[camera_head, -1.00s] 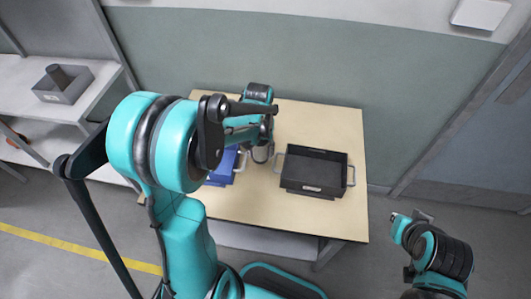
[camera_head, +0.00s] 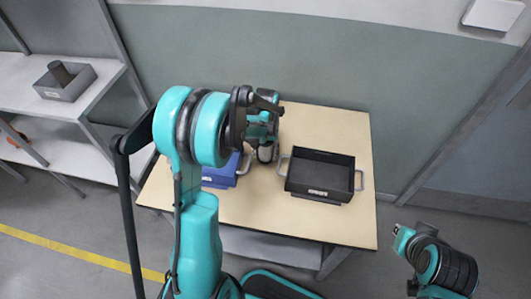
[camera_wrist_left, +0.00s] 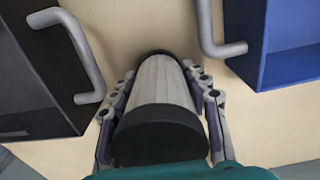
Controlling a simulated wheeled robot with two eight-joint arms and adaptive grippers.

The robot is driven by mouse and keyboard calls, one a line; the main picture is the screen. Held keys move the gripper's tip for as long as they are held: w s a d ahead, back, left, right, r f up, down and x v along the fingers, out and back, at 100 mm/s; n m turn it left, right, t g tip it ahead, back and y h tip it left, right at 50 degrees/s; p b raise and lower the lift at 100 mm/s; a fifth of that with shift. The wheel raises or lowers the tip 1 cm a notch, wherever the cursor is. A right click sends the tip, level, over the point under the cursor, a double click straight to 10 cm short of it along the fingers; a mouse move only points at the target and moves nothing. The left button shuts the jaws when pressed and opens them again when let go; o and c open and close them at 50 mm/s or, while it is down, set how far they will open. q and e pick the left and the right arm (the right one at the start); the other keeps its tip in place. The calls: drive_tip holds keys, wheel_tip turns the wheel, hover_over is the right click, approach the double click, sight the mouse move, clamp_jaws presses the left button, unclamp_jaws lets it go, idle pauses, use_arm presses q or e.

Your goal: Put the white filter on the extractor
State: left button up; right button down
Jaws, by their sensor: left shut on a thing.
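The white filter (camera_wrist_left: 165,85) is a pale, ribbed cylinder with a black end cap. In the left wrist view it lies between the fingers of my left gripper (camera_wrist_left: 161,78), which is shut on it. The left gripper (camera_head: 266,152) is over the table between the two bins in the head view, where the filter is hidden or too small to make out. My right gripper (camera_head: 399,237) is at the lower right, off the table; its fingers are too small to read. I cannot identify the extractor with certainty.
A black bin (camera_head: 322,192) with handles stands on the wooden table (camera_head: 262,210). A blue bin (camera_head: 222,180) stands to its left, partly behind my left arm. A shelf at left holds a grey box (camera_head: 62,92) with a dark cylinder. The table's front is clear.

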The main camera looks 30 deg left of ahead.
use_arm(q)
drive_tip(key=shift+f, duration=0.2)
drive_tip(key=o, duration=1.2)
drive_tip(key=shift+c, duration=0.2)
drive_tip(key=shift+o, duration=0.3)
drive_tip(key=shift+r, duration=0.1)
